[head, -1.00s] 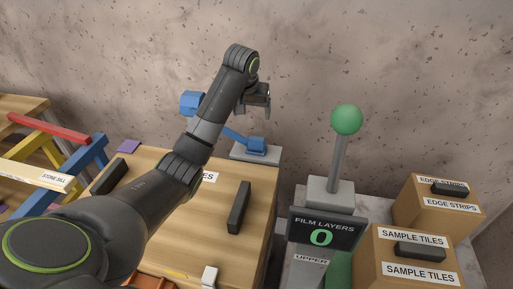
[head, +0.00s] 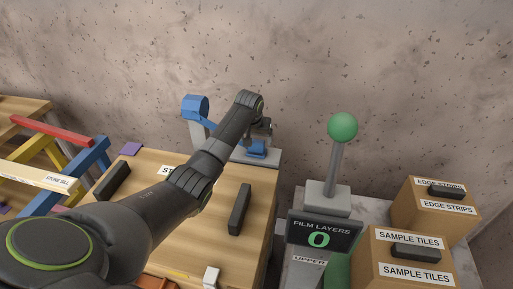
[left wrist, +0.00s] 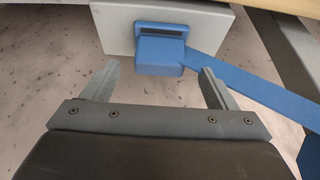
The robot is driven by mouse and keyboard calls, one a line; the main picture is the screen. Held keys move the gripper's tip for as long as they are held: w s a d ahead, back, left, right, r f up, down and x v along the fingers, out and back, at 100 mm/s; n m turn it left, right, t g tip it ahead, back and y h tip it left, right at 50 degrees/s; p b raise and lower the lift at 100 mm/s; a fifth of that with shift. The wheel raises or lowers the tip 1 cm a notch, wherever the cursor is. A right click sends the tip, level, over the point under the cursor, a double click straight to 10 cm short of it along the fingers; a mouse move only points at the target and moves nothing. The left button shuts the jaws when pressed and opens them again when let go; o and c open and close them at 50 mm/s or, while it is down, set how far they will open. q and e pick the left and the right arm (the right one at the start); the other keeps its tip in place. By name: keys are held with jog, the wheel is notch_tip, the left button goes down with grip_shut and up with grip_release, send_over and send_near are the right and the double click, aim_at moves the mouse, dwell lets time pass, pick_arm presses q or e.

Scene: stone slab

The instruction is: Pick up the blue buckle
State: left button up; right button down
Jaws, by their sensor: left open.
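The blue buckle (left wrist: 160,52) is a small block on a grey block (left wrist: 222,27), with a blue strap (left wrist: 245,85) running off to the right in the left wrist view. In the head view the buckle (head: 256,150) sits at the back edge of the wooden table, partly hidden by my arm. My left gripper (left wrist: 160,78) is open, its two fingers pointing at the buckle from either side, with the buckle just beyond the tips. In the head view the left gripper (head: 262,130) is just above the buckle. My right gripper is not in view.
A dark bar (head: 239,209) lies on the wooden table (head: 258,215). A green-knobbed lever (head: 342,128) stands to the right, with cardboard boxes (head: 410,262) beyond. The wall (head: 300,60) is close behind.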

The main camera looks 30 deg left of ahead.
aim_at(256, 142)
pick_arm(q)
jog(key=shift+x, duration=1.65)
